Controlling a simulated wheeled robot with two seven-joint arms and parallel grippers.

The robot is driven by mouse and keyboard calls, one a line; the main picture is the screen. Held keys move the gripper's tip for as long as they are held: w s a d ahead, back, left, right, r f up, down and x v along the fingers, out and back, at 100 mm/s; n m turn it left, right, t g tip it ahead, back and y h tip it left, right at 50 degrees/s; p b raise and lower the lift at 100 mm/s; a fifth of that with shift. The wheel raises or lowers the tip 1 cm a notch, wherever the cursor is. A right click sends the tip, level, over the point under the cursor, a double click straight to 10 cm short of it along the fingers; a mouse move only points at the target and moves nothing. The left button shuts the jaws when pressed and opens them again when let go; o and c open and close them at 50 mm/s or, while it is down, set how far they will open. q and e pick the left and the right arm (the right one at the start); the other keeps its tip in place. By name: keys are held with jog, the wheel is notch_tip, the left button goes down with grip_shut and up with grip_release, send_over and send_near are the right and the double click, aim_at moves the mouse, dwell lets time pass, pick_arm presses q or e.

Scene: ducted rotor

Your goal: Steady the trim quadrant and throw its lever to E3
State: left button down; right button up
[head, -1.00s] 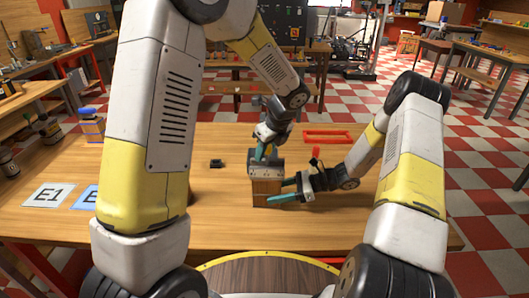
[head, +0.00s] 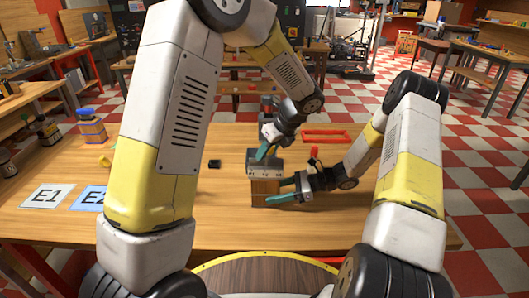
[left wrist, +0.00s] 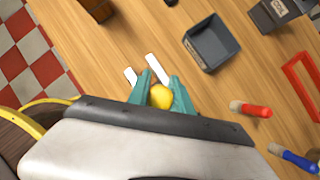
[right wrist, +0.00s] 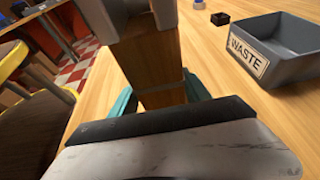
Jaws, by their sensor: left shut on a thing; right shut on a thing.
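The trim quadrant appears as a wooden block (head: 264,191) with a grey top part (head: 258,168), near the middle of the table. My right gripper (head: 287,190) is shut on the block, with teal fingers on either side. My left gripper (head: 263,153) is above the grey part. In the left wrist view, its fingers are shut on a yellow knob (left wrist: 161,97), seemingly the lever's. Two white strips (left wrist: 157,68) show just past the fingertips. The lever's shaft is hidden, and I cannot read its position.
E1 (head: 46,196) and E2 (head: 90,198) cards lie on the table's left. A grey WASTE tray (right wrist: 287,65) stands beyond the block. A red frame (head: 327,136) and a red-handled tool (left wrist: 250,109) are nearby. A small black box (head: 214,163) lies left of the block.

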pick_arm(q)
jog(key=c, duration=1.1)
grip_release()
jog(key=shift+c, duration=0.2)
jog(key=v, duration=1.2)
